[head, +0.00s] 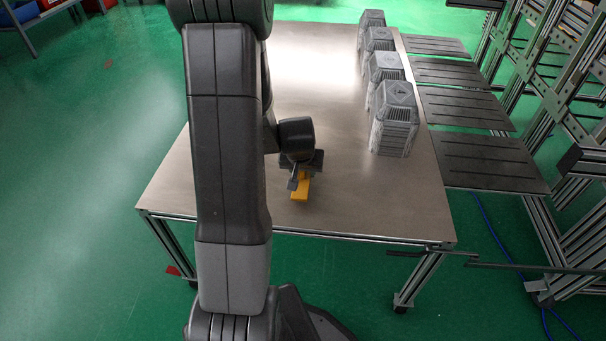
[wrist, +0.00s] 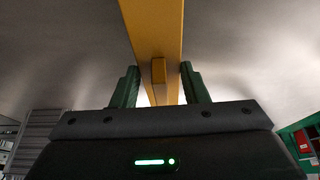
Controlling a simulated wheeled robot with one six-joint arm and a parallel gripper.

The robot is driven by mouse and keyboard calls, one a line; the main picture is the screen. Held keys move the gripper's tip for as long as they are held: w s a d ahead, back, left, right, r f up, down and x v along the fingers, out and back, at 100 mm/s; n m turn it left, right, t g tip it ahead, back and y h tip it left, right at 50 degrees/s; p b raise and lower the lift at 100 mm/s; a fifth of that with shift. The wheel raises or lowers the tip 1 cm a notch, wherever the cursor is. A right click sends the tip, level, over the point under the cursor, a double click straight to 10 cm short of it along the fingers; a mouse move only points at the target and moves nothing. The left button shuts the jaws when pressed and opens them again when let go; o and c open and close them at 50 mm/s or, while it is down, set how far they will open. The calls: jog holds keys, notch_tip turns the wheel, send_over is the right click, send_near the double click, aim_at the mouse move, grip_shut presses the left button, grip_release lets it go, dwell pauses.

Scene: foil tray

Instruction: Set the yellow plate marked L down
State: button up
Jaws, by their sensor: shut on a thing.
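The yellow plate (head: 301,190) is in my gripper (head: 298,181), over the near middle part of the metal table (head: 330,211). In the wrist view the yellow plate (wrist: 153,32) runs up from between the two green fingers of my gripper (wrist: 158,88), which are shut on a small yellow block on it. No letter L shows on the visible faces. My arm hides part of the plate in the head view. I cannot tell whether the plate touches the table top.
Several grey ribbed housings (head: 394,118) stand in a row along the table's right side. Beyond that edge are dark slotted shelves (head: 487,160) and a metal frame (head: 560,120). The table top around the plate is clear, with its front edge close by.

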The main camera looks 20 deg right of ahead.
jog(key=shift+f, duration=0.6)
jog(key=shift+f, duration=0.2)
jog(key=o, duration=1)
jog(key=shift+o, duration=0.2)
jog(key=shift+r, duration=0.1)
jog(key=shift+r, duration=0.25)
jog(key=p+v, duration=0.3)
jog(key=v, duration=0.8)
jog(key=shift+s+r+p, duration=0.15)
jog(key=shift+r+p, duration=0.15)
jog(key=shift+a+f, duration=0.1)
